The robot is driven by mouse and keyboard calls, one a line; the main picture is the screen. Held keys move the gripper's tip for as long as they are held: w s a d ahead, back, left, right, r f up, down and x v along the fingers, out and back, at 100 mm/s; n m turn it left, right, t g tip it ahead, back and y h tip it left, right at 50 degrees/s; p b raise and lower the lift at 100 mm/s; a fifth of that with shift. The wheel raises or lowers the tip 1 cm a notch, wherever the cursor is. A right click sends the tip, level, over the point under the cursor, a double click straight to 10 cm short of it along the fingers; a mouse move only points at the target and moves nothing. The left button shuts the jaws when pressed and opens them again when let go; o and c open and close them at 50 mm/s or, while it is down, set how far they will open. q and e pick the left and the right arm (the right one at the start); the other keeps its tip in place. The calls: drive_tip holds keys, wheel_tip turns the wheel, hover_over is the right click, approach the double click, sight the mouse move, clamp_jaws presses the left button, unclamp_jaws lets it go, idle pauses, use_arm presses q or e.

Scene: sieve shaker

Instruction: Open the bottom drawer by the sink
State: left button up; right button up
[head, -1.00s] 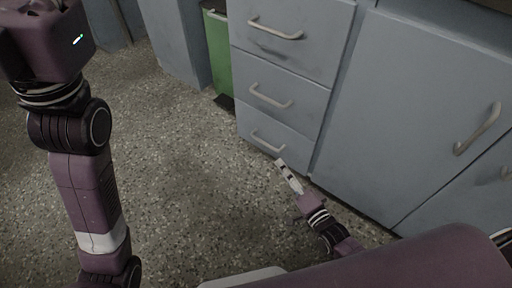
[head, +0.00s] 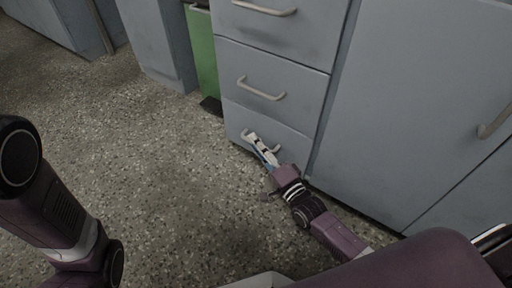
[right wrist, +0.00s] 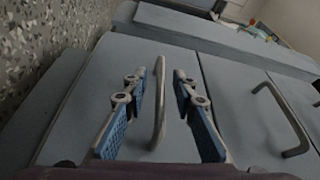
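The bottom drawer (head: 234,119) is the lowest of three grey-blue drawer fronts and looks closed. Its pale bar handle (head: 277,148) is partly covered by my right gripper (head: 253,137) in the head view. In the right wrist view my right gripper (right wrist: 165,75) is open, with its blue-padded fingers on either side of the handle (right wrist: 159,100). Gaps show between the handle and both fingers. My left arm shows at the left of the head view, but its gripper is out of view. No sink is visible.
The middle drawer handle (head: 261,90) and top drawer handle (head: 264,8) are above. A cupboard door (head: 410,110) stands to the right. A green bin (head: 203,55) is left of the drawers. The speckled floor (head: 130,150) in front is clear.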

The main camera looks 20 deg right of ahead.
drive_tip(key=shift+w, duration=0.1)
clamp_jaws()
drive_tip(key=shift+a, duration=0.1)
idle(0.4)
